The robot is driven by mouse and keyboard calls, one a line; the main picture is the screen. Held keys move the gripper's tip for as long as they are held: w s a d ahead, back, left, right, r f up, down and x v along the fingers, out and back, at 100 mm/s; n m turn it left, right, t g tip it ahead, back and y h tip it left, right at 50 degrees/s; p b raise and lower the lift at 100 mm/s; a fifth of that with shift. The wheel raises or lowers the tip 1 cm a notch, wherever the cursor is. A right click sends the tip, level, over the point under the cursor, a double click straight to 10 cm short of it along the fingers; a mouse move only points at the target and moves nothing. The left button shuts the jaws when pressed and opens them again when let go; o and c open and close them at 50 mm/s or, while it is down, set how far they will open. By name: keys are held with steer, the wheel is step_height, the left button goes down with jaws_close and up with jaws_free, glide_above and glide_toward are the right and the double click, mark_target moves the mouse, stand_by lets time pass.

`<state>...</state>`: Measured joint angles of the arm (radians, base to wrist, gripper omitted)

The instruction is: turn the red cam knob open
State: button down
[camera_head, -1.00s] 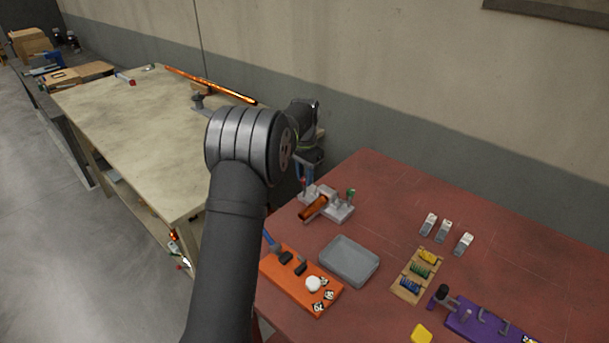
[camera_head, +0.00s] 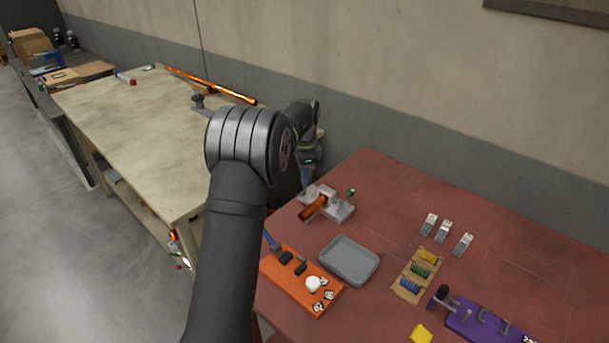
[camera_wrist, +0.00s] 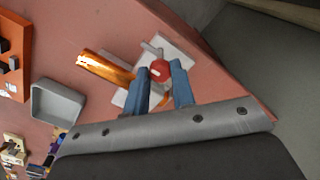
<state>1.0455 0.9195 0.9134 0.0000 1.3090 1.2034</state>
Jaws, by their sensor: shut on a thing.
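The red cam knob (camera_wrist: 159,70) shows in the wrist view as a round red cap between the blue fingertips of my gripper (camera_wrist: 162,75). My gripper is shut on it, one finger on each side. The knob belongs to a pale grey fixture (camera_wrist: 175,50) that holds a shiny copper-orange cylinder (camera_wrist: 105,67). In the head view my gripper (camera_head: 306,180) points down at the left end of the fixture (camera_head: 340,211), and the cylinder (camera_head: 313,208) lies across its front. There the red knob is hidden by the fingers.
A green knob (camera_head: 351,191) stands at the fixture's right end. A grey tray (camera_head: 374,271) and an orange board (camera_head: 281,287) lie in front on the red table (camera_head: 480,215). The wall (camera_head: 400,160) runs close behind.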

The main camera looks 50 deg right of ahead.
stand_by(0.4)
steer(key=c, duration=1.2)
jaws_free()
step_height(320, 180, up, 18)
steer(key=shift+f, duration=0.25)
steer(key=shift+f, duration=0.15)
step_height(320, 180, down, 17)
steer(key=shift+f, duration=0.1)
